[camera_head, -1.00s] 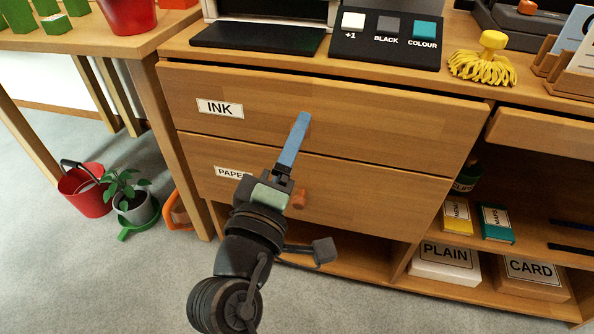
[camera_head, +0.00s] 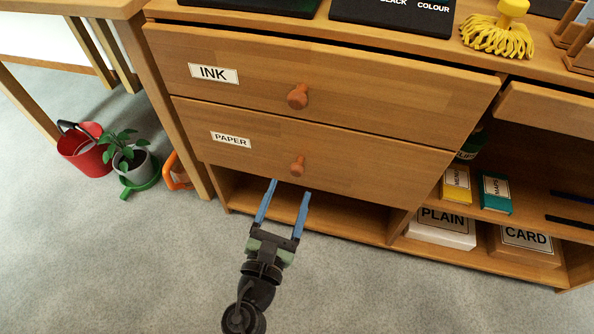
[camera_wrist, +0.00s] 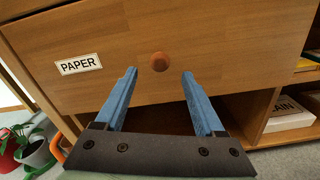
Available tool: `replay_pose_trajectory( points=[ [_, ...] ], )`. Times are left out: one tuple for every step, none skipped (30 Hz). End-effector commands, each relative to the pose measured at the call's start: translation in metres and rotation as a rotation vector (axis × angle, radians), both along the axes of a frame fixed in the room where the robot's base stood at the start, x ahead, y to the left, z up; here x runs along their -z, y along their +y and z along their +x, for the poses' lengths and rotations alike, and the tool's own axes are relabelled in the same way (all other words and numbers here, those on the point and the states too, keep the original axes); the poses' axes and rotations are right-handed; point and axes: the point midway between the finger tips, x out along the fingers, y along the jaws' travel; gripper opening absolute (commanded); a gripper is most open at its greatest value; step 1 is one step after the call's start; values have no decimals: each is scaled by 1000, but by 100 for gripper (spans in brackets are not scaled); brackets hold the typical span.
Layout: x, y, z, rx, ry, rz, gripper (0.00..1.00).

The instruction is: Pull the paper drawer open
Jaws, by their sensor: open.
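The paper drawer (camera_head: 350,168) is the lower wooden drawer, with a PAPER label and a round reddish-brown knob (camera_head: 297,167). Its front lies about flush under the ink drawer (camera_head: 380,95), so it looks shut. My gripper (camera_head: 289,188) has two blue fingers, spread open and empty, just below and in front of the knob in the head view. In the wrist view the knob (camera_wrist: 160,62) shows between and beyond the fingertips (camera_wrist: 160,72). No finger visibly touches the knob.
An open shelf (camera_head: 340,215) lies below the drawer. To the right are boxes labelled PLAIN (camera_head: 447,227) and CARD (camera_head: 527,240). At left on the floor stand a red bucket (camera_head: 85,155) and a potted plant (camera_head: 135,160). The grey floor in front is clear.

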Motion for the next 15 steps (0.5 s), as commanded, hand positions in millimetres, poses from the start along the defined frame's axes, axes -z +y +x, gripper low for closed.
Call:
replay_pose_trajectory(
  points=[
    [3, -3, 12, 2, -3, 2, 71],
    [2, -5, 18, 2, -4, 2, 71],
    [2, -7, 26, 2, -4, 3, 71],
    [2, -8, 31, 1, -2, 2, 71],
    [2, -10, 36, 1, -2, 2, 71],
    [1, -11, 42, 1, -3, 3, 71],
    [1, -13, 47, 1, -2, 2, 71],
    [1, -13, 50, 1, -1, 2, 71],
    [1, -14, 54, 0, -1, 4, 71],
    [1, -15, 57, -1, -2, 4, 71],
    [1, -15, 59, -1, -1, 3, 71],
    [1, -16, 62, 0, -1, 2, 71],
    [1, -17, 63, 0, -1, 2, 71],
    [0, -17, 64, 0, -1, 2, 71],
    [0, -17, 65, 0, -1, 2, 71]
  ],
)
